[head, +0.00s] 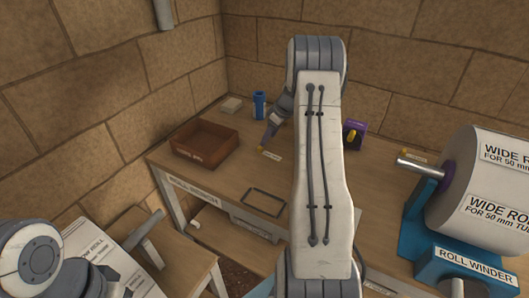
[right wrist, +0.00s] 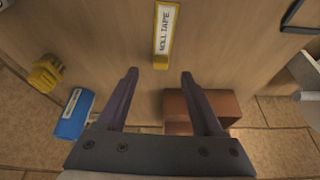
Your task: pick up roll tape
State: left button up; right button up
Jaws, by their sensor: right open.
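A flat white label reading "ROLL TAPE" (right wrist: 164,30) with a yellow edge lies on the wooden bench. A small yellow piece (right wrist: 160,62) sits at its near end. The label also shows in the head view (head: 272,155). My right gripper (right wrist: 158,75) is open and empty, its purple fingers pointing down at the bench. In the wrist view the yellow piece lies between and just beyond the fingertips. In the head view the right gripper (head: 268,143) is just above the label. My left arm shows only at the lower left edge; its gripper is not seen.
A purple holder with a yellow part (head: 354,134) stands to the right. A roll winder (head: 462,268) fills the right side. A dark frame (head: 263,203) lies in front.

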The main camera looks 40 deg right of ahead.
aim_at(263, 152)
jog(key=shift+p+x, duration=0.7)
jog(key=shift+x, duration=2.35)
jog(key=shift+w+a, duration=0.1)
jog(key=shift+a, duration=0.05)
grip_shut()
